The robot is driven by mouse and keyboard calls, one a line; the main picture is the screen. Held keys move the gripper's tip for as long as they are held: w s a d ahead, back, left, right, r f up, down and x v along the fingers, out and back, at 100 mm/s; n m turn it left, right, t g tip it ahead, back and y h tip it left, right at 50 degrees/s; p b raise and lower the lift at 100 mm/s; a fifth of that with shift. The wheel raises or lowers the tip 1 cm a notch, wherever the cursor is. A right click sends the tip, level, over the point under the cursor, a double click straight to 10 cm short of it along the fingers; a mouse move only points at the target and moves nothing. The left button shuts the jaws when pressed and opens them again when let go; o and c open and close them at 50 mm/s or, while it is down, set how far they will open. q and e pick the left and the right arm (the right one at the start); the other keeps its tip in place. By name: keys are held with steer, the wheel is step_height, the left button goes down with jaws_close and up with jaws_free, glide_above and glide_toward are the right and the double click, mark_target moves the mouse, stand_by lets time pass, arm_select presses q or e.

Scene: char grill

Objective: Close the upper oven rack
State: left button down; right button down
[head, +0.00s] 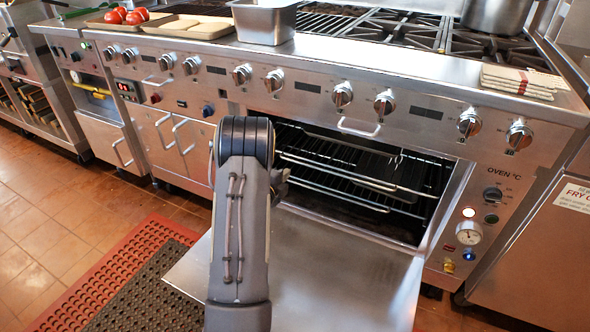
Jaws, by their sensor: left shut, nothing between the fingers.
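The oven (440,235) stands open, its door (340,285) folded down flat toward me. Inside the dark cavity, the wire upper oven rack (345,172) shows above a lower rack (345,197). How far the upper rack is pulled out is hard to tell. My left arm rises in front of the oven's left side and hides the left ends of the racks. My left gripper (281,186) is shut and empty, mostly hidden behind the arm, near the left part of the racks. Whether it touches a rack cannot be told. My right gripper is out of view.
A row of knobs (342,95) and a small handle (358,128) sit above the opening. The range top holds a metal pan (264,22), trays, a pot (497,12) and folded towels (520,82). A red mat (120,262) and a dark mat (150,300) lie on the tiled floor at left.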

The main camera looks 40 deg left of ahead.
arm_select(q)
steer(key=b, duration=0.1)
glide_toward(303, 155)
steer(key=w+f, duration=0.1)
steer(key=f, duration=0.1)
steer(key=shift+w+a+r, duration=0.1)
steer(key=shift+w+a, duration=0.3)
steer(key=shift+w, duration=0.2)
steer(key=b+x, duration=0.2)
steer(key=x, duration=0.1)
steer(key=r+b+x, duration=0.1)
steer(key=shift+w+f, duration=0.25)
steer(key=shift+w, duration=0.1)
steer(key=shift+a+r, duration=0.15)
steer(key=shift+r, duration=0.25)
steer(key=shift+w, duration=0.1)
